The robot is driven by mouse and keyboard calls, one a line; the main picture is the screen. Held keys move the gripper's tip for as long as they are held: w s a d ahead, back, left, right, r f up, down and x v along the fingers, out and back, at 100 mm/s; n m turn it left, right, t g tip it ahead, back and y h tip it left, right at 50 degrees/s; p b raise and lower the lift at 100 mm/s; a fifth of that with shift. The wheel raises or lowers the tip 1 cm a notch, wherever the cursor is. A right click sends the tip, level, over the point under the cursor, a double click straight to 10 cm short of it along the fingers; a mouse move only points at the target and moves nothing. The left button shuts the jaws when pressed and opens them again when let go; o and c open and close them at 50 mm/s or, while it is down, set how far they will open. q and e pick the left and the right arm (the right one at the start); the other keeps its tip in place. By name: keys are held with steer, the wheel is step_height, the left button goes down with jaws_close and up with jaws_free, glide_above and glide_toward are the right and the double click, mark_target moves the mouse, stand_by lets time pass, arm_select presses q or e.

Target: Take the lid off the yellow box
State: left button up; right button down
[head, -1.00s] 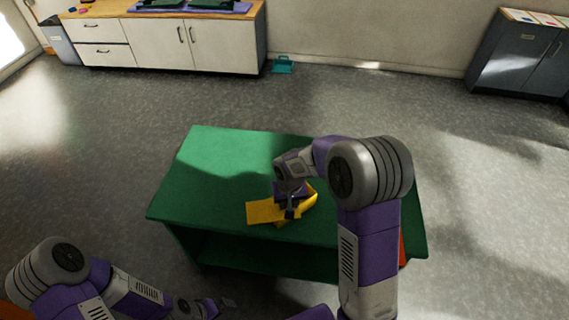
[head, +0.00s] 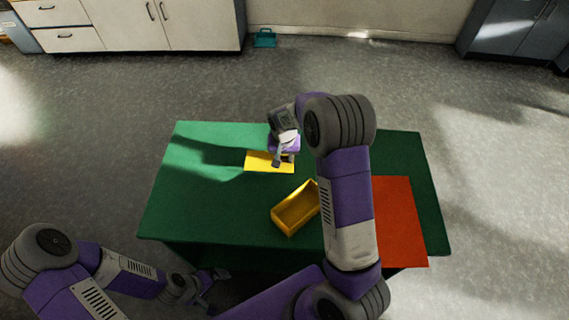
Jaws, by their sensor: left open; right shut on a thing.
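The yellow box (head: 291,213) stands open on the green table (head: 195,205), its inside showing, with its right end close to or behind my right arm. The flat yellow lid (head: 262,164) is apart from it, further back on the table side. My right gripper (head: 282,160) is shut on the lid at its right part; whether the lid touches the table I cannot tell. My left gripper (head: 212,288) is open and empty, low in front of the table's front left edge.
A red sheet (head: 400,225) lies at the table's right side, partly behind my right arm. The left part of the tabletop is clear. A teal dustpan-like item (head: 265,38) is on the floor by the white cabinets (head: 130,25).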

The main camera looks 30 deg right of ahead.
steer(key=shift+f+b, duration=0.4)
steer(key=shift+f, duration=1.4)
steer(key=shift+f, duration=0.1)
steer(key=c, duration=0.7)
jaws_free()
steer(key=shift+c, duration=0.2)
steer(key=shift+r, duration=0.2)
step_height(320, 180, up, 12)
steer(key=s+p, duration=0.1)
steer(key=p, duration=0.2)
steer(key=shift+a, duration=0.4)
steer(key=shift+s, duration=0.1)
